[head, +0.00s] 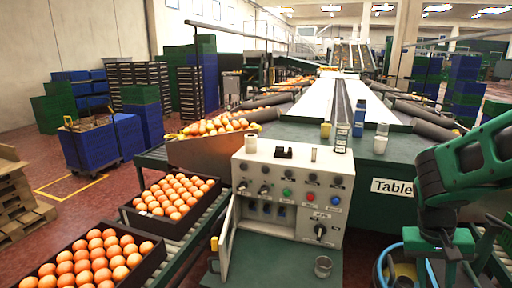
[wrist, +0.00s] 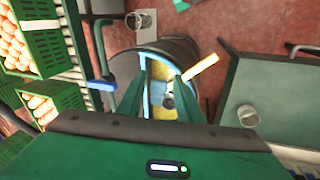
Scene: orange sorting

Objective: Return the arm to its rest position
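My green arm reaches in from the right edge of the head view, bent downward. My gripper (head: 442,277) hangs at the lower right, over or beside a round bin (head: 383,262) with a blue rim; its fingertips are cut off by the frame. In the wrist view two green fingers (wrist: 160,98) stand apart with nothing held between them. The bin (wrist: 190,48) lies beyond them, with yellow and blue inside and a small dark object (wrist: 168,101) in line with the gap.
A control panel (head: 292,190) with buttons stands left of my arm. A metal cup (head: 323,266) sits on the green surface before it. Orange-filled crates (head: 128,213) line the conveyor at left. Bottles (head: 359,118) and jars stand on the table marked "Table" (head: 392,187).

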